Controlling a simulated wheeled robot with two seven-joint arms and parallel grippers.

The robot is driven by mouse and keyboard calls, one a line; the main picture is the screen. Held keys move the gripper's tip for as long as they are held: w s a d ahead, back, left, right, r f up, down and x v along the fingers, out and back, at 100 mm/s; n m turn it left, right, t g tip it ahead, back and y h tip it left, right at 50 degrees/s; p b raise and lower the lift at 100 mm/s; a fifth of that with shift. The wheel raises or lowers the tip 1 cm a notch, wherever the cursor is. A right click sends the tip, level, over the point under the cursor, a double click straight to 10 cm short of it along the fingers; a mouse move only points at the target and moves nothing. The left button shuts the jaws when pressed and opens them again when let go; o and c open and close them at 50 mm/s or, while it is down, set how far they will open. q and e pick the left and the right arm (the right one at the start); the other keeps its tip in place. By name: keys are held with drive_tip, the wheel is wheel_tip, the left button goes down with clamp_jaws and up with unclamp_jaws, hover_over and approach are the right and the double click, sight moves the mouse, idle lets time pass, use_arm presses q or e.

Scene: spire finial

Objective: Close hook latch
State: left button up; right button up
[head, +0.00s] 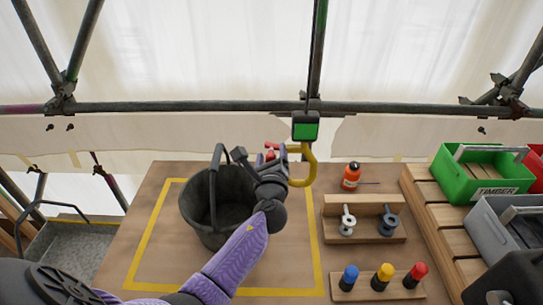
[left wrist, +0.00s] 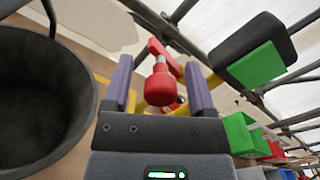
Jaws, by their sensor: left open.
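A yellow hook (head: 308,168) hangs below a black block with a green face (head: 305,127), which also shows in the left wrist view (left wrist: 255,55). A red latch (head: 271,153) shows at the hook's left side, partly hidden by my left gripper (head: 276,166). In the left wrist view the latch's thick red end (left wrist: 162,85) lies between the two spread fingers of my left gripper (left wrist: 160,88). The fingers are open, with gaps visible beside the latch. I cannot tell how far the latch stands from the hook's tip. My right gripper is not in view.
A black bucket (head: 200,212) with raised handle stands on the table (head: 160,195), left of my gripper. An orange bottle (head: 351,178), a wooden rack with shackles (head: 363,238) and several coloured pegs stand right. Green (head: 470,178) and grey crates lie farther right. A scaffold bar crosses behind.

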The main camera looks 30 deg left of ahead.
use_arm(q)
drive_tip(key=c, duration=1)
clamp_jaws()
